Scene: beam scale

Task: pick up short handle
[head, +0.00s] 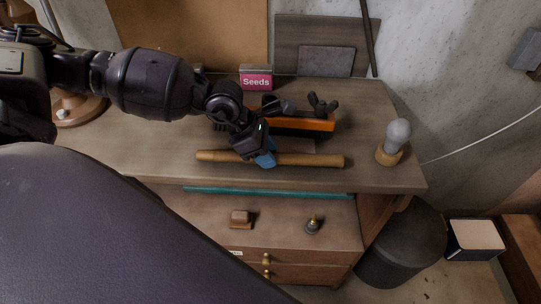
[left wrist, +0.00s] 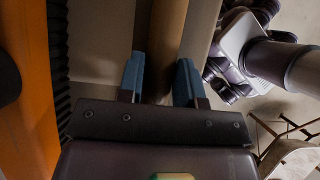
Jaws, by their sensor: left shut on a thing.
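The short handle (head: 310,160) is a light brown wooden rod lying crosswise near the front edge of the wooden worktop (head: 130,150). My left gripper (head: 265,159) reaches down over its middle, with blue fingertips around it. In the left wrist view the handle (left wrist: 166,45) runs between the two blue fingers, and the gripper (left wrist: 160,82) is shut on it. I cannot tell whether the handle touches the worktop or is just above it. My right gripper is not in view.
An orange and black tool (head: 305,124) lies just behind the handle. A pink "Seeds" box (head: 255,78) stands at the back. A grey bulb-shaped thing on a wooden base (head: 390,153) stands at the right. Below are a shelf with small items and drawers (head: 285,268).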

